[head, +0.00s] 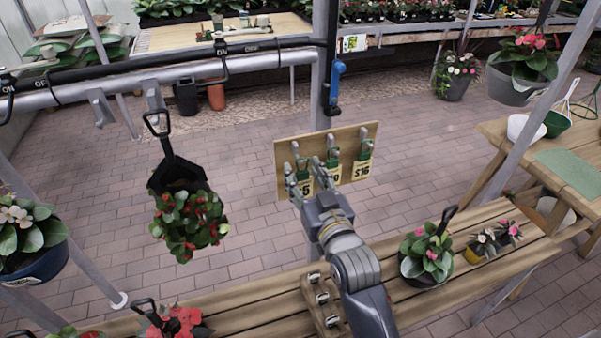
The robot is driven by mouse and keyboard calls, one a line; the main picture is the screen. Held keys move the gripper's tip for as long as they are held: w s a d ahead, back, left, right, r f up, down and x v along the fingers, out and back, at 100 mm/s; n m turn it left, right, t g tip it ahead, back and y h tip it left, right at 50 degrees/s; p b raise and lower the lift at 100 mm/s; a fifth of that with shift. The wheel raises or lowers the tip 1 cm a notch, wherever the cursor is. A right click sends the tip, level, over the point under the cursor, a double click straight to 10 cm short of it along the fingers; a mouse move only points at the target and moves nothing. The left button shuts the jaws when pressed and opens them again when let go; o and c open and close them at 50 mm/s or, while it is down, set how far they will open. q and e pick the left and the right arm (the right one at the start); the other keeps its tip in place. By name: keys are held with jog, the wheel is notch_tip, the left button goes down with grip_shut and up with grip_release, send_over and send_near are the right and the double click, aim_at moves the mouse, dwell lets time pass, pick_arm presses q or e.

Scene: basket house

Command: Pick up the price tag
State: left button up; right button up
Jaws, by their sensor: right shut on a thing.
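Three yellow price tags with green tops hang in a row on an upright wooden board. The right tag (362,170) reads $16. The middle tag (334,172) shows a 0 and the left tag (305,188) shows a 5, both partly covered. My right gripper (319,170) is at the board (349,138), in front of the left and middle tags. It is shut on a price tag; its fingers hide which of the two. My left gripper is not in view.
A slatted wooden bench (255,300) runs below, with a potted plant (427,255) to the right. A hanging basket (185,215) is left of the board, under a metal rail (200,72). A metal post (322,80) stands behind. Open brick floor (240,150) lies beyond.

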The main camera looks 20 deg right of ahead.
jog(key=s, duration=1.5)
jog(key=shift+d, duration=0.25)
